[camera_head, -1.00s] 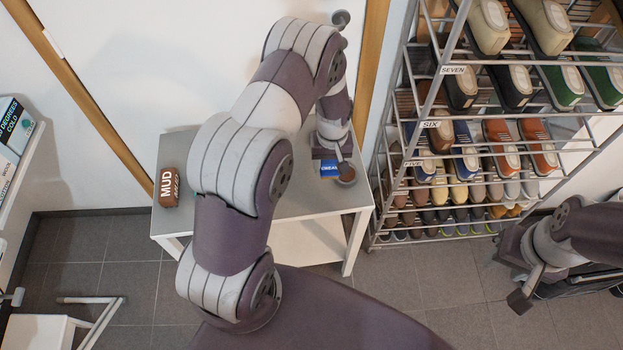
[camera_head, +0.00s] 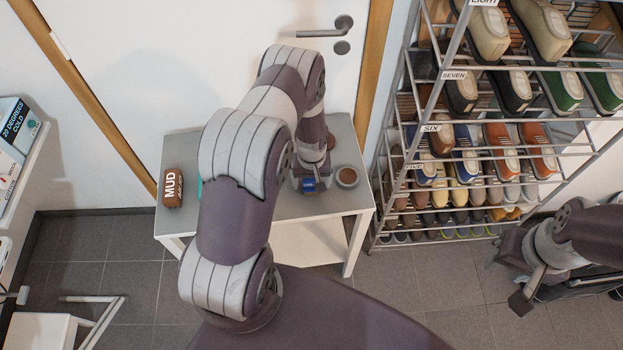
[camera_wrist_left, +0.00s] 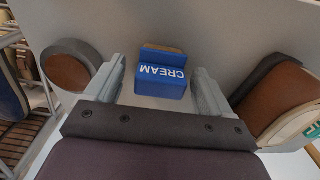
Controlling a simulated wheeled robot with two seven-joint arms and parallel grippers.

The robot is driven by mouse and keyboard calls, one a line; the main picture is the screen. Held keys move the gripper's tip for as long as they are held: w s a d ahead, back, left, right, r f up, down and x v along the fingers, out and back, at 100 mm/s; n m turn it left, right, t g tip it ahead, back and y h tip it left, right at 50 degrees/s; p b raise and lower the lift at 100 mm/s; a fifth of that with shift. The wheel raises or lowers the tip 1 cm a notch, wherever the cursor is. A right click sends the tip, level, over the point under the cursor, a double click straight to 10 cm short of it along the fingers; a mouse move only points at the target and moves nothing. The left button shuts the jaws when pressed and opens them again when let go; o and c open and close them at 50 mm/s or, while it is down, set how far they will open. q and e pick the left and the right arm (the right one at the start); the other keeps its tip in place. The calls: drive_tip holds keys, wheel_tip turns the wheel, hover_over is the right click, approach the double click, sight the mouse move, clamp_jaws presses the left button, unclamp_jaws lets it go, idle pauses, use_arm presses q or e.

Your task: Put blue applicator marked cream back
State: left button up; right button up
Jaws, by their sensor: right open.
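The blue applicator marked CREAM (camera_head: 309,185) is on the grey table (camera_head: 340,203), left of a round tin (camera_head: 347,177). In the left wrist view the blue applicator (camera_wrist_left: 161,82) has a brown strip on its far side, and its lettering reads upside down. My left gripper (camera_head: 308,180) is over it, open, with one finger on each side and a gap to each in the left wrist view (camera_wrist_left: 158,92). My right gripper (camera_head: 530,290) is open and empty, low at the right, away from the table.
A brown MUD applicator (camera_head: 173,187) stands at the table's left. A teal thing (camera_head: 200,188) is partly hidden by my arm. A shoe rack (camera_head: 460,130) stands right.

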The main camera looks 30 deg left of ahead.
use_arm(q)
drive_tip(key=shift+r, duration=0.1)
wheel_tip(320, 180, up, 11)
wheel_tip(320, 180, up, 11)
drive_tip(key=m, duration=0.4)
hover_over(312, 180)
drive_tip(key=s+d, duration=0.5)
drive_tip(key=s, duration=0.1)
drive_tip(key=s+d+r+m+t, duration=0.1)
drive_tip(key=s+d+r+m, duration=0.1)
drive_tip(key=s, duration=0.5)
drive_tip(key=shift+d+r+b, duration=0.4)
drive_tip(key=shift+d+r, duration=0.05)
drive_tip(key=shift+r, duration=0.5)
drive_tip(key=shift+s+r, duration=0.1)
drive_tip(key=shift+s, duration=0.15)
drive_tip(key=shift+w, duration=0.1)
